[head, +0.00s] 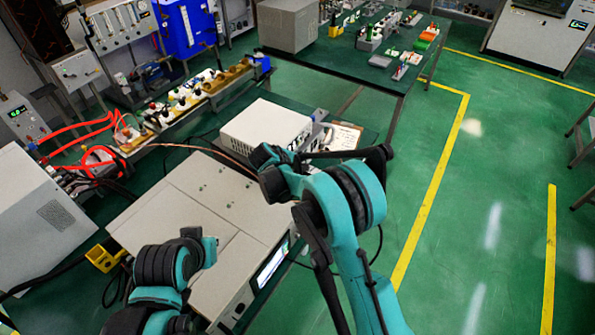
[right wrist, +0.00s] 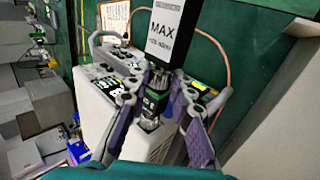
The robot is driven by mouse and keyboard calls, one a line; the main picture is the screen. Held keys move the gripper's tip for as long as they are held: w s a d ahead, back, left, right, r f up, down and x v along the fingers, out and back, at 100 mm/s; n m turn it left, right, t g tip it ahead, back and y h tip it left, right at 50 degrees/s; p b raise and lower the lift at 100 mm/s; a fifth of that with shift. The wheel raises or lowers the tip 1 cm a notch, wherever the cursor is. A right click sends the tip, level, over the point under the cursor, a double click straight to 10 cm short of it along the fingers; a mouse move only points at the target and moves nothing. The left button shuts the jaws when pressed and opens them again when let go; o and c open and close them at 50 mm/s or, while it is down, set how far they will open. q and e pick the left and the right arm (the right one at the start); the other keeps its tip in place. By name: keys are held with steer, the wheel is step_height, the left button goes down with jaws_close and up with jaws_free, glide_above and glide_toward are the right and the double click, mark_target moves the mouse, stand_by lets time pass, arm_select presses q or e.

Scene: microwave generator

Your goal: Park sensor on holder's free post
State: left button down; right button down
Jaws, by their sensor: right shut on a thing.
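In the right wrist view my right gripper (right wrist: 157,100) is shut on the sensor (right wrist: 172,38). The sensor has a dark body with a white "MAX" label and a silver and black connector end between the purple-padded fingers. A white instrument box (right wrist: 100,112) with grey handles lies behind the fingers. In the head view this white box (head: 266,128) stands beyond my right arm, whose links hide the gripper and sensor. I cannot make out the holder or its free post for certain. My left arm shows at the lower left of the head view, but its gripper does not show.
A large grey cabinet unit (head: 205,215) with a screen fills the near bench. A small yellow block (head: 103,258) stands at its left. A copper-coloured cable (right wrist: 215,45) loops behind the sensor. Red tubes (head: 85,130) lie farther left. The green floor at right is open.

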steer(key=shift+a+f+t+h+b, duration=0.1)
steer(key=shift+t+h+b, duration=0.2)
steer(key=shift+t+b, duration=0.15)
steer(key=c, duration=1.3)
jaws_free()
steer(key=v, duration=1.2)
steer(key=shift+s, duration=0.1)
